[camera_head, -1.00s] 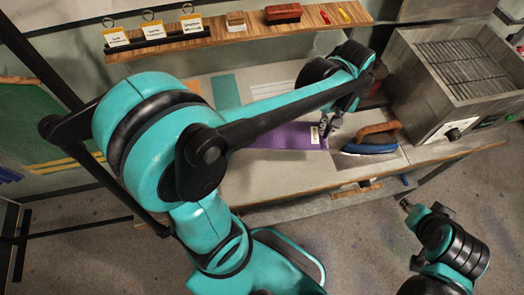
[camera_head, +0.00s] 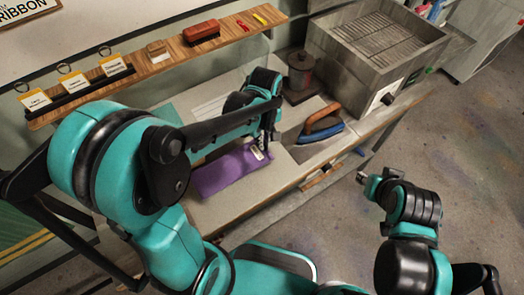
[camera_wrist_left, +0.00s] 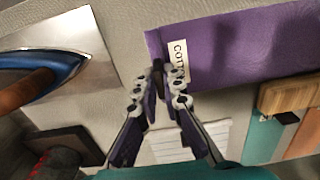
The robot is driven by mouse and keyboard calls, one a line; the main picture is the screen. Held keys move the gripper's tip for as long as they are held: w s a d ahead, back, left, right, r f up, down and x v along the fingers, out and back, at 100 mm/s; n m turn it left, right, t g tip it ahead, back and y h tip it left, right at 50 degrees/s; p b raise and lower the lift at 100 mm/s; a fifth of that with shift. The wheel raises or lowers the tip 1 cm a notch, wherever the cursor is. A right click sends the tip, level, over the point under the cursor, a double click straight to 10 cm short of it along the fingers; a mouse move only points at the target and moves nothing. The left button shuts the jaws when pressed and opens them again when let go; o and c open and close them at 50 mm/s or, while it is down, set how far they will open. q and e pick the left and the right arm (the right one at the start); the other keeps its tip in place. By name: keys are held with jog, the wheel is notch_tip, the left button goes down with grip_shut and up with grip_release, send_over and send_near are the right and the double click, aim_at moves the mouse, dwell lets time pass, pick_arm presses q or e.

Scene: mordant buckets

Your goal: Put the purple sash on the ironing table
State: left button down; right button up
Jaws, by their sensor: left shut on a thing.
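The purple sash (camera_head: 226,171) is a flat strip with a white label at one end, on or just above the grey worktop (camera_head: 208,213); I cannot tell whether it touches. My left gripper (camera_head: 267,146) is at the labelled end. In the left wrist view, the sash (camera_wrist_left: 235,45) reaches to the right, its label partly hidden by the fingers. The left gripper (camera_wrist_left: 165,76) is shut on the sash's edge there. My right gripper (camera_head: 371,184) hangs over the floor, away from the sash; its jaws are too small to read. I cannot identify a separate ironing table.
A blue iron (camera_head: 322,126) with a wooden handle rests on a metal plate right of the sash. A grey grill-topped box (camera_head: 372,50) and a dark canister (camera_head: 301,75) stand behind. A wooden shelf (camera_head: 158,66) holds labels and a brush. Floor in front is clear.

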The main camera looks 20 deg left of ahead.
aim_at(263, 151)
pick_arm(q)
jog(key=shift+s+a+f, duration=0.1)
jog(key=shift+s+f, duration=0.05)
jog(key=shift+s, duration=0.1)
jog(key=shift+f, duration=0.3)
jog(key=shift+f+b, duration=0.85)
jog(key=shift+f, duration=0.85)
jog(key=shift+f, duration=0.1)
jog(key=c, duration=1.6)
grip_release()
jog(key=shift+c, duration=0.2)
